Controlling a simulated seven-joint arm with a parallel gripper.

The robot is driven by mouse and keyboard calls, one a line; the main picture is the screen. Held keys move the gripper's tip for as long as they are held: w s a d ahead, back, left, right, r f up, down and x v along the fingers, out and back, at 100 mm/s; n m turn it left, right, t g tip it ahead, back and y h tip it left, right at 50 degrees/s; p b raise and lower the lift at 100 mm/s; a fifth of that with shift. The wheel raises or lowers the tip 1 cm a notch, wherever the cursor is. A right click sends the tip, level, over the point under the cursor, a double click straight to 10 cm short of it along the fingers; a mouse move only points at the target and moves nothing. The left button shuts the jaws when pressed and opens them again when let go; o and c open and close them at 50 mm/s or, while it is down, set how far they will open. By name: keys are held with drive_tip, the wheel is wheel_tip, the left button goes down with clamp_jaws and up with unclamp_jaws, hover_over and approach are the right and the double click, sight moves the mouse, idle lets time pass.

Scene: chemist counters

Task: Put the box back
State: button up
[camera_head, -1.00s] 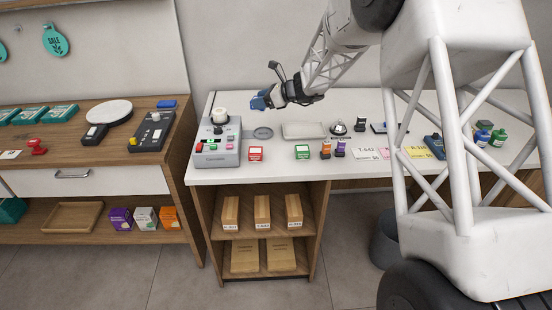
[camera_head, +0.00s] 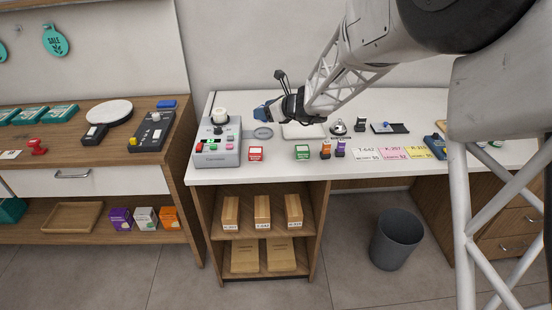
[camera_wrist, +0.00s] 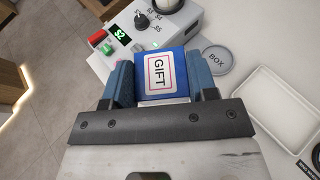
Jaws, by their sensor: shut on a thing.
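In the head view my gripper (camera_head: 263,113) is above the white counter, just right of the grey machine and close over the round grey pad; the box is hard to tell from the fingers there. The round pad marked BOX (camera_wrist: 217,58) lies right of the held box in the wrist view, and it also shows in the head view (camera_head: 263,133).
The grey machine (camera_head: 218,155) with knobs and buttons stands close on the left. A pale tray (camera_head: 303,132) and a bell (camera_head: 338,127) are to the right. A red box (camera_head: 256,154) and a green box (camera_head: 302,152) stand near the counter's front edge.

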drive_tip(key=shift+s+d+f+m+t+h, duration=0.1)
drive_tip(key=shift+s+d+m+t+h, duration=0.05)
drive_tip(key=shift+s, duration=0.3)
drive_tip(key=shift+s+d+f+m+t+h, duration=0.1)
drive_tip(key=shift+s+m+t+h, duration=0.05)
drive_tip(key=shift+s, duration=0.3)
drive_tip(key=s+d+f+m+t+h, duration=0.1)
drive_tip(key=s+d+f+m+h, duration=0.1)
drive_tip(key=s+f, duration=0.3)
drive_tip(key=s+d+f+m+t+h, duration=0.2)
drive_tip(key=s+f, duration=0.3)
drive_tip(key=s, duration=0.5)
drive_tip(key=shift+d+f+m+t+h, duration=0.2)
drive_tip(key=shift+d+m+t+h, duration=0.1)
drive_tip(key=shift+d+m+h, duration=0.4)
drive_tip(key=shift+d, duration=0.1)
drive_tip(key=shift+w+a+f, duration=0.25)
drive_tip(key=shift+w+a, duration=0.15)
drive_tip(key=shift+w, duration=2.2)
drive_tip(key=shift+w+a+f, duration=0.3)
drive_tip(key=shift+w+a, duration=0.15)
drive_tip(key=shift+w, duration=2.2)
drive_tip(key=shift+w+a+f, duration=0.25)
drive_tip(key=shift+w+a, duration=0.15)
drive_tip(key=shift+w, duration=2.2)
drive_tip(key=shift+f, duration=1.75)
